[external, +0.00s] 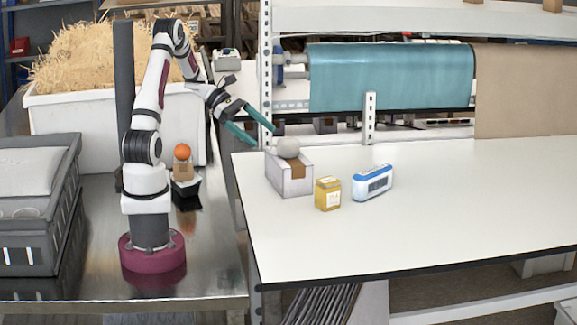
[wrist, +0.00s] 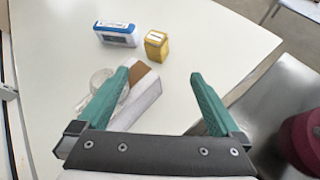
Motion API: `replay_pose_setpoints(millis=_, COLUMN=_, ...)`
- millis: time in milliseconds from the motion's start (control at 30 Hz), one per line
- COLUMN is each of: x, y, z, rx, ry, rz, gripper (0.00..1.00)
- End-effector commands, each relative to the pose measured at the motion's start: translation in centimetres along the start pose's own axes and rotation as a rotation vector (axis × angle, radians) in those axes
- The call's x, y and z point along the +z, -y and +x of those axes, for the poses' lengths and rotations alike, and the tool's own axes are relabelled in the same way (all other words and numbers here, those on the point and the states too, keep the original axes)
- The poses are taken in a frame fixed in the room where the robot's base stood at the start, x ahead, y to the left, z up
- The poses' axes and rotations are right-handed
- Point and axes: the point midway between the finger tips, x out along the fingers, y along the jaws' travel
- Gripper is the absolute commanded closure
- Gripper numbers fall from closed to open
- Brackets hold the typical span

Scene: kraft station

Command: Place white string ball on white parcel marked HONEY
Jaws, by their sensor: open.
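My gripper (external: 263,136) is open and empty, just above and left of the ball. In the wrist view, the ball (wrist: 101,77) is partly hidden by the left finger. The parcel (wrist: 146,100) shows between the fingers (wrist: 159,75), nearer the left one. The fingers look apart from the ball, but the wrist view does not settle this.
A yellow box (external: 328,194) and a blue-and-white device (external: 372,182) stand right of the parcel on the white table (external: 440,215). An orange ball (external: 182,151) rests on a small brown box by my base. A grey crate (external: 40,235) stands left. The table's right side is clear.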

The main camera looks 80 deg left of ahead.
Motion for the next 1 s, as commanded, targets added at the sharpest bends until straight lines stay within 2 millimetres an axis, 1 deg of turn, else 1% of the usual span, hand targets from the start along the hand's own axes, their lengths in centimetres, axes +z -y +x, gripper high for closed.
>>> replay_pose_setpoints(millis=33, x=4.6, y=4.0, z=2.9, rx=-0.188, ry=-0.058, rz=0.245, gripper=0.0)
replay_pose_setpoints(millis=67, x=6.9, y=7.5, z=4.2, rx=-0.324, ry=-0.094, rz=0.428, gripper=0.0)
replay_pose_setpoints(millis=100, x=9.4, y=12.5, z=5.2, rx=-0.521, ry=-0.132, rz=0.709, gripper=0.0)
replay_pose_setpoints(millis=133, x=10.5, y=16.2, z=5.2, rx=-0.665, ry=-0.15, rz=0.926, gripper=0.0)
replay_pose_setpoints(millis=167, x=11.0, y=19.3, z=4.8, rx=-0.8, ry=-0.16, rz=1.135, gripper=0.0)
replay_pose_setpoints(millis=200, x=11.1, y=22.7, z=3.7, rx=-0.967, ry=-0.162, rz=1.402, gripper=0.0)
replay_pose_setpoints(millis=233, x=10.9, y=24.5, z=2.7, rx=-1.079, ry=-0.158, rz=1.588, gripper=0.0)
replay_pose_setpoints(millis=300, x=9.9, y=27.0, z=0.6, rx=-1.295, ry=-0.138, rz=1.959, gripper=0.0)
replay_pose_setpoints(millis=400, x=8.7, y=27.9, z=-1.2, rx=-1.493, ry=-0.109, rz=2.305, gripper=0.0)
replay_pose_setpoints(millis=500, x=8.2, y=27.8, z=-1.9, rx=-1.575, ry=-0.098, rz=2.45, gripper=0.0)
replay_pose_setpoints(millis=1000, x=8.2, y=27.8, z=-1.9, rx=-1.586, ry=-0.097, rz=2.461, gripper=0.0)
